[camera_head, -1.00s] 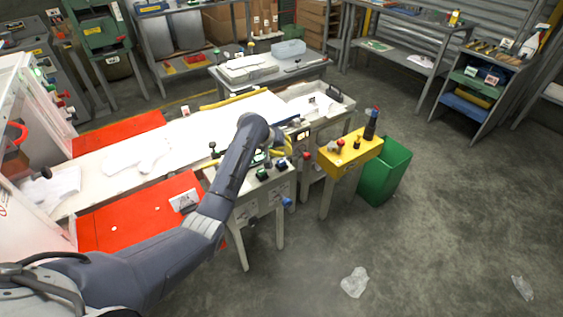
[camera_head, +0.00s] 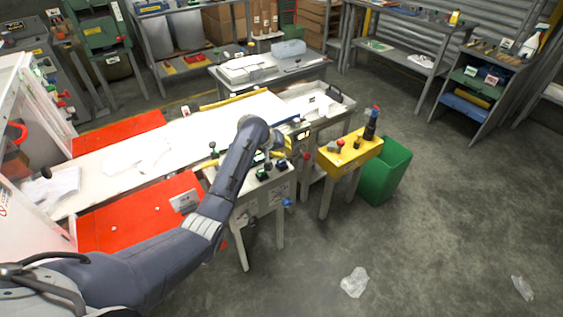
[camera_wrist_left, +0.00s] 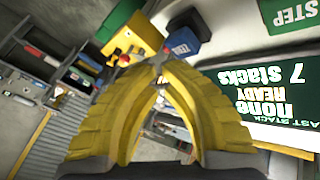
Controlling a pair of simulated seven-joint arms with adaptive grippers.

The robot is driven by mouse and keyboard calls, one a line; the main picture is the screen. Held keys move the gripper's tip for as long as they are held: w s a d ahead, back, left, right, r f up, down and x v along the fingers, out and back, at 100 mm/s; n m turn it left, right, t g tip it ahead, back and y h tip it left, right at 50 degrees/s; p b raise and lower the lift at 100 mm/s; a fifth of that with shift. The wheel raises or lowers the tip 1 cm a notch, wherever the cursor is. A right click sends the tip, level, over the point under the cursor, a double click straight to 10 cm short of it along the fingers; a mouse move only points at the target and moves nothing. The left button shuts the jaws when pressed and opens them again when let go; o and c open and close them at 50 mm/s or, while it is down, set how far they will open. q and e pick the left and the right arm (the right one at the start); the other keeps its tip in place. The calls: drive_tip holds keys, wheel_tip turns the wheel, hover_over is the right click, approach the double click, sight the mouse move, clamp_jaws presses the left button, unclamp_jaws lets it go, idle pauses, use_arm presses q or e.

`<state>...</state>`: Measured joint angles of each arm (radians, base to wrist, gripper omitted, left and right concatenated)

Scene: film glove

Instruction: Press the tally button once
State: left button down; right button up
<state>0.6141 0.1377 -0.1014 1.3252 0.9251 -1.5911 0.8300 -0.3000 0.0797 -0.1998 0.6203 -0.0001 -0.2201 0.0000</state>
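No label reading tally is legible, so I cannot tell which button it is. The white control stand (camera_head: 262,205) carries dark button blocks (camera_head: 263,174). In the left wrist view a blue block marked ZERO (camera_wrist_left: 181,47), a green block marked STEP (camera_wrist_left: 290,12) and a dark screen (camera_wrist_left: 270,95) reading "7 stacks" and "READY" show close by. My left gripper (camera_head: 279,158) is over the stand's far side. Its yellow fingers (camera_wrist_left: 158,62) meet at the tips, with nothing seen held between them. The ZERO block is just beyond the tips, apparently apart. My right gripper is out of view.
A yellow table (camera_head: 350,155) with a red button (camera_head: 340,143) and a dark signal tower (camera_head: 371,125) stands right of the stand. A green bin (camera_head: 388,172) is beside it. A white conveyor bed (camera_head: 180,135) with red panels lies behind left. The floor at right is mostly free.

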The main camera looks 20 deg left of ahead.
use_arm(q)
drive_tip(key=shift+f, duration=1)
idle(1.8)
drive_tip(key=shift+r, duration=1)
drive_tip(key=shift+r, duration=2.5)
